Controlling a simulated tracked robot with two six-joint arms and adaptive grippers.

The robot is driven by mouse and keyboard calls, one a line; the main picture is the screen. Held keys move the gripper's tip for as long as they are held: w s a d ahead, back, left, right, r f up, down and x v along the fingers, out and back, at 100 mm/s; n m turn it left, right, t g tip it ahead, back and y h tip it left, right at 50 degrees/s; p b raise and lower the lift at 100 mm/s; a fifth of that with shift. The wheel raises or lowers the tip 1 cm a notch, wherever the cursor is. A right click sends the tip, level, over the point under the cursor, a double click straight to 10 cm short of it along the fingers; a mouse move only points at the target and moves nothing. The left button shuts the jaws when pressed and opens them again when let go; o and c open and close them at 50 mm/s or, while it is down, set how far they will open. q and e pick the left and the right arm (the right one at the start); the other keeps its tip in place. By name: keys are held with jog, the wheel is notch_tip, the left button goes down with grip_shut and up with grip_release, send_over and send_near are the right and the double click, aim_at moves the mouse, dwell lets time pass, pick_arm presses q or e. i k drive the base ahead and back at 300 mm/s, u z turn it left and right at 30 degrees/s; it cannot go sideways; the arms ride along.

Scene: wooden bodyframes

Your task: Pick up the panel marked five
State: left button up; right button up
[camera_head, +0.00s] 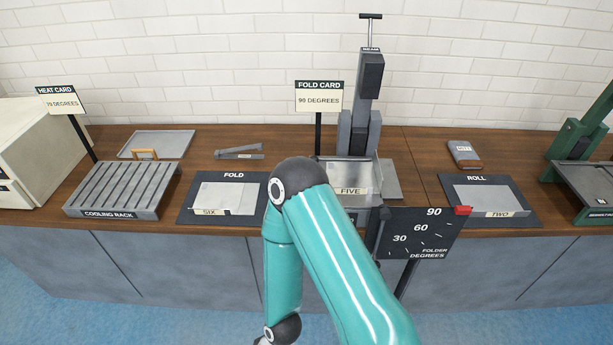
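The panel marked five (350,175) is a pale grey sheet with a cream "FIVE" label along its front edge. It lies in the folder (362,140), a dark grey machine with a tall upright and a T-handle. My teal arm, coming in from the bottom right, bends in front of the panel's left side and hides part of that area. The arm's lower end runs out of the bottom of the picture, and neither gripper shows.
The panel marked six (225,195) lies on the FOLD mat (188,214), and the panel marked two (490,196) on the ROLL mat (525,202). A cooling rack (120,188) stands left. The degree dial (420,232) projects in front of the folder. A green machine (580,140) stands right.

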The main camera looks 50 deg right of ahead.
aim_at(346, 178)
jog(key=u, duration=0.8)
jog(key=k, duration=1.65)
jog(key=z, duration=1.4)
jog(key=i, duration=1.05)
